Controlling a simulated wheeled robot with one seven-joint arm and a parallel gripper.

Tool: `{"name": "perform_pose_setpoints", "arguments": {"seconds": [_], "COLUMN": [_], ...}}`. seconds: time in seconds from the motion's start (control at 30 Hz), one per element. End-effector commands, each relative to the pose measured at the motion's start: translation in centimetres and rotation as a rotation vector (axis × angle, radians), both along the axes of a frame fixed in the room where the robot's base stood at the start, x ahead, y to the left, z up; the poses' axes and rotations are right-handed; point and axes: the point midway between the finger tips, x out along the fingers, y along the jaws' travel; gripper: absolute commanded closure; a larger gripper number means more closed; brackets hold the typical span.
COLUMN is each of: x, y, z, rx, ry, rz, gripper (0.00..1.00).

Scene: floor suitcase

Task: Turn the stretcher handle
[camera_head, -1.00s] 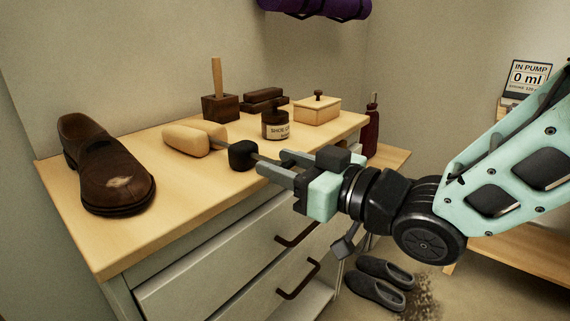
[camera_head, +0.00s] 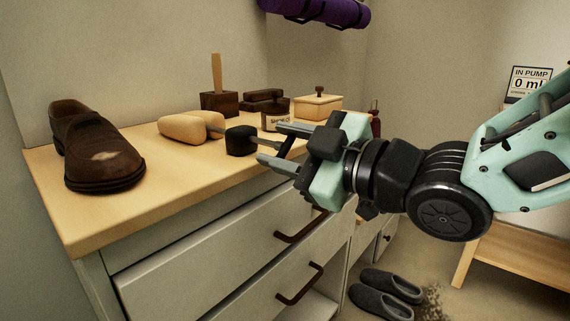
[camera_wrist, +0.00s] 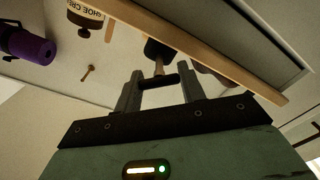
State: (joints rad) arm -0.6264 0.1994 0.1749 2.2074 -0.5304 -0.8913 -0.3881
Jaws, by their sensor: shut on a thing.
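The shoe stretcher lies on the wooden counter, with a pale wooden form (camera_head: 186,127) and a dark block (camera_head: 240,141) joined by a metal rod. Its dark crossbar handle (camera_wrist: 158,82) sits between my fingertips in the wrist view, at the end of a short shaft. My gripper (camera_head: 278,147) is shut on this handle, with one finger above the other in the head view. The wrist view also shows my gripper (camera_wrist: 160,88) and the dark block (camera_wrist: 158,50) beyond it. The handle is partly hidden by the fingers in the head view. A brown shoe (camera_head: 95,145) stands at left, apart from the stretcher.
Behind the stretcher stand a shoe cream jar (camera_head: 275,121), partly hidden by my gripper, a lidded box (camera_head: 317,108) and a dark holder (camera_head: 220,102) with an upright stick. Drawers with handles (camera_head: 300,285) lie below the counter. Slippers (camera_head: 385,294) are on the floor.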

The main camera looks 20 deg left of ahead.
Motion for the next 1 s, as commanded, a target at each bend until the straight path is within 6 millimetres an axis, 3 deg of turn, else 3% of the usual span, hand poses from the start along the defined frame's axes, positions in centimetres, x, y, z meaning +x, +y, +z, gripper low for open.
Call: {"name": "perform_pose_setpoints", "arguments": {"seconds": [0.6,1.0], "x": [-0.11,-0.10], "y": [0.04,0.04], "z": [-0.63,-0.47], "rx": [-0.201,-0.280], "ry": [-0.526,-0.725], "rz": [-0.001,0.000], "gripper": [0.83,0.83]}}
